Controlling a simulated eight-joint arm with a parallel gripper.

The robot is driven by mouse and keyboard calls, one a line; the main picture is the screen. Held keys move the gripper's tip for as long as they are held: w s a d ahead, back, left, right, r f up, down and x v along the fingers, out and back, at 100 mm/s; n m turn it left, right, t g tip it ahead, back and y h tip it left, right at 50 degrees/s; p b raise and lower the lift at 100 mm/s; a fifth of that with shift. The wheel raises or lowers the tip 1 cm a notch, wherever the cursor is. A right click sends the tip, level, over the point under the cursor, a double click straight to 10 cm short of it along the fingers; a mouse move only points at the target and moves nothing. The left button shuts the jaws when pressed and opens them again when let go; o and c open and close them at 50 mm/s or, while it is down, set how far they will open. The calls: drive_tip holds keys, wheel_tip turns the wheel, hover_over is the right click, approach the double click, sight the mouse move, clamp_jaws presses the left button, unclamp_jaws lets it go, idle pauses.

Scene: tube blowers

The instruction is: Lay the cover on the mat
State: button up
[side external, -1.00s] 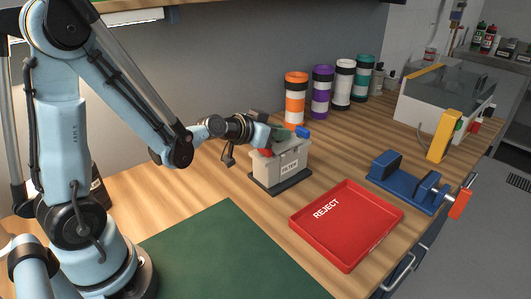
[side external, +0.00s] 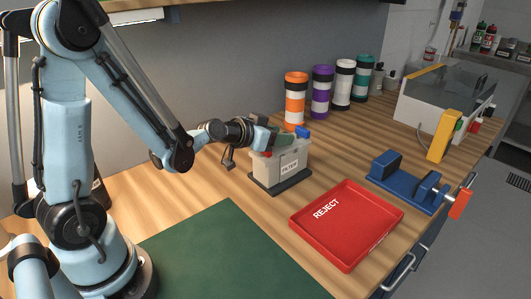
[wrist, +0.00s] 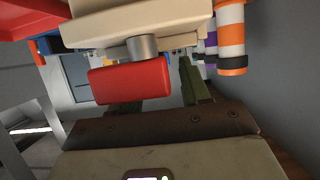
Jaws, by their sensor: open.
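The filter box (side external: 280,165) is pale grey-beige with a label on its front and stands on a dark base. A blue part (side external: 302,132) shows at its top right, and a little red shows at its top left. My gripper (side external: 281,143) is open at the top of the box, its dark green fingers partly hidden there. In the wrist view a red block (wrist: 130,80) on a grey stem sits close to the fingers; whether it is between them I cannot tell. The green mat (side external: 225,255) lies flat and bare in front. I cannot make out a separate cover.
A red tray (side external: 345,225) marked REJECT stands right of the mat. A blue vise (side external: 400,180) is on the right, and several banded tubes, one orange (side external: 296,98), stand at the back. A machine with a clear hood (side external: 445,95) is at the far right.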

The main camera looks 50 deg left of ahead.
drive_tip(key=v, duration=0.5)
drive_tip(key=shift+s+d+f, duration=0.2)
drive_tip(key=shift+d, duration=0.05)
drive_tip(key=s+d+r+g, duration=0.1)
drive_tip(key=s+d+g, duration=0.4)
drive_tip(key=s, duration=0.5)
drive_tip(key=shift+s+d+g+h, duration=0.3)
drive_tip(key=shift+d+g, duration=0.1)
drive_tip(key=shift+d, duration=0.2)
drive_tip(key=shift+o, duration=0.7)
drive_tip(key=shift+s+r, duration=0.15)
drive_tip(key=shift+s, duration=0.15)
drive_tip(key=shift+o, duration=1.2)
drive_tip(key=shift+s+r+g, duration=0.1)
drive_tip(key=shift+s+g, duration=0.1)
drive_tip(key=shift+g, duration=0.2)
drive_tip(key=o, duration=0.6)
drive_tip(key=shift+a, duration=0.1)
drive_tip(key=shift+o, duration=0.2)
drive_tip(key=shift+w+r, duration=0.1)
